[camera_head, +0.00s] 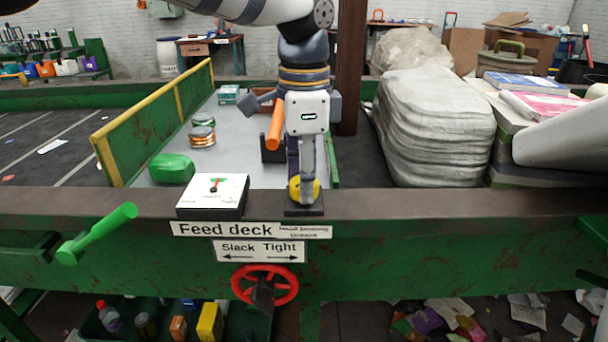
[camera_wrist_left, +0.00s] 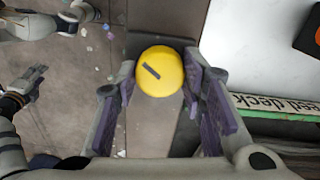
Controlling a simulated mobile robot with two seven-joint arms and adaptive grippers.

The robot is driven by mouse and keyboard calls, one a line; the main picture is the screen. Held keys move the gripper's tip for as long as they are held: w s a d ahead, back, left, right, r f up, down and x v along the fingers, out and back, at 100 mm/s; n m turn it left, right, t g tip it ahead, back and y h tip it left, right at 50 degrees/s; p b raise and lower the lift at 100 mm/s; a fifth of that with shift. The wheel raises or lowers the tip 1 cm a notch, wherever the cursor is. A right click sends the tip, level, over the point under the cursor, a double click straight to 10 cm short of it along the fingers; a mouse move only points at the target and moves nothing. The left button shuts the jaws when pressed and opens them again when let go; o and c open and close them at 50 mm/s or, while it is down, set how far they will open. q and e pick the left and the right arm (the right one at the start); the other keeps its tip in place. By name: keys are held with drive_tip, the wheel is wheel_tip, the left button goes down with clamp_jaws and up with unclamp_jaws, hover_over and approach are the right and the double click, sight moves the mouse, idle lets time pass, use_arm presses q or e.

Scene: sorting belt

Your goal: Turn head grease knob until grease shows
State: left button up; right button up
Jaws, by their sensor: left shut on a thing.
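The head grease knob (camera_head: 294,189) is a round yellow knob on a dark base on the beam's top edge. My left gripper (camera_head: 305,184) points straight down onto it and is shut on it, covering part of it in the head view. In the left wrist view, the yellow knob (camera_wrist_left: 160,71) shows between the purple-padded fingers of the gripper (camera_wrist_left: 160,96), with a slanted dark mark on its top. A white dial (camera_head: 232,189) with a red and green needle area stands just left of it. I see no grease. My right gripper does not show clearly.
A red handwheel (camera_head: 264,286) sits below the "Slack Tight" sign (camera_head: 259,250). A green lever (camera_head: 97,233) sticks out at left. An orange handle (camera_head: 276,124) stands close behind my gripper.

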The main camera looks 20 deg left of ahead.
use_arm(q)
drive_tip(key=shift+f+m, duration=0.1)
drive_tip(key=shift+m, duration=0.5)
drive_tip(key=o, duration=1.2)
wheel_tip(320, 180, up, 12)
drive_tip(key=shift+r, duration=0.1)
